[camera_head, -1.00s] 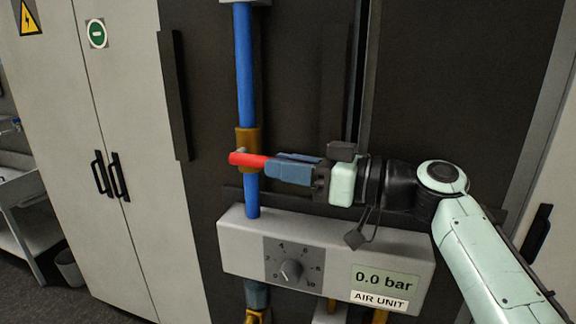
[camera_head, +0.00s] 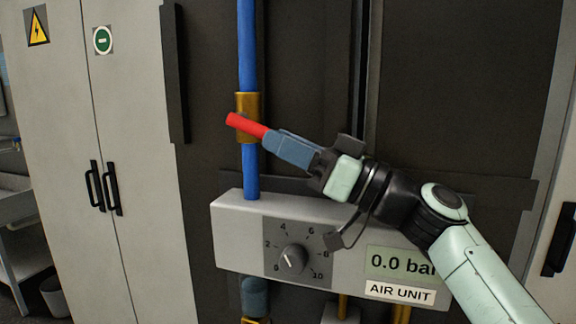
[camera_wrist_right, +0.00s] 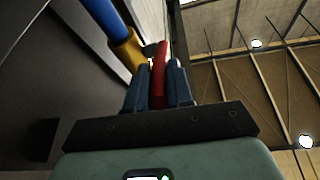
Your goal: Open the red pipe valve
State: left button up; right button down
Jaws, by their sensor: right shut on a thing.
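The red valve handle (camera_head: 246,125) sits on the brass valve body (camera_head: 247,104) in the blue vertical pipe (camera_head: 247,45). The handle is tilted, its left end higher than the end in my gripper. My right gripper (camera_head: 275,139) is shut on the handle's right end. In the right wrist view the red handle (camera_wrist_right: 161,75) stands between the two blue fingers (camera_wrist_right: 159,88), with the brass body (camera_wrist_right: 128,52) just left of it. My left gripper is not in view.
Below is the grey air unit box (camera_head: 232,235) with a round dial (camera_head: 292,259) and a display reading 0.0 bar (camera_head: 402,262), partly covered by my arm. A dark panel (camera_head: 450,90) stands behind the pipe. Grey cabinet doors (camera_head: 140,170) stand at the left.

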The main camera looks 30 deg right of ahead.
jog(key=shift+f, duration=0.1)
jog(key=c, duration=1)
grip_release()
jog(key=shift+s+d+f, duration=0.1)
jog(key=shift+s+d, duration=0.05)
jog(key=shift+b+v, duration=0.9)
jog(key=shift+v, duration=0.35)
jog(key=s+d, duration=0.2)
jog(key=s, duration=0.1)
jog(key=s+d, duration=0.2)
jog(key=s, duration=0.1)
jog(key=s+d+b, duration=0.1)
jog(key=s+d, duration=0.2)
jog(key=s, duration=0.1)
jog(key=shift+a, duration=0.1)
